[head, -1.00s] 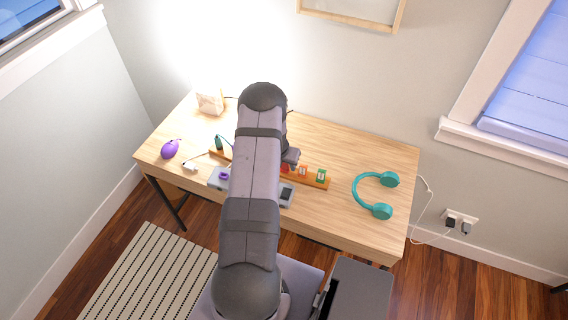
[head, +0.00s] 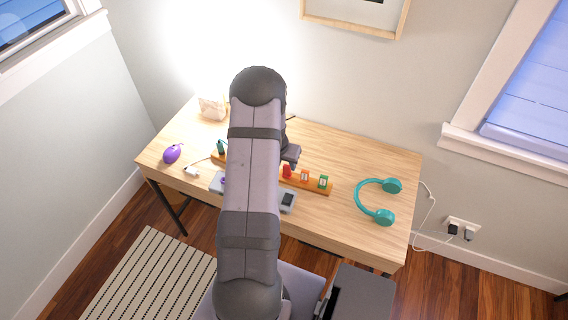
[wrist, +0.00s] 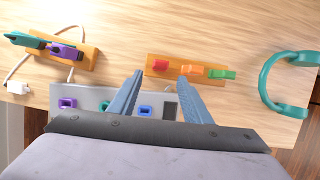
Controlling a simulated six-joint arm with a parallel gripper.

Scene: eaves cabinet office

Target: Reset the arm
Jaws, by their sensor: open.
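My gripper (wrist: 160,98) is open in the wrist view, its two blue-grey fingers spread with nothing between them that I can see held. It is above a grey panel (wrist: 92,92) near the front of the desk. The panel carries a purple piece (wrist: 67,103) and a blue piece (wrist: 145,110); the fingers hide part of it. In the head view my arm covers the middle of the desk (head: 335,215) and hides most of the gripper.
A wooden rack (wrist: 190,66) holds red, orange and green pieces. Another wooden rack (wrist: 88,58) holds teal and purple pieces. Bare desktop lies between rack and headphones.

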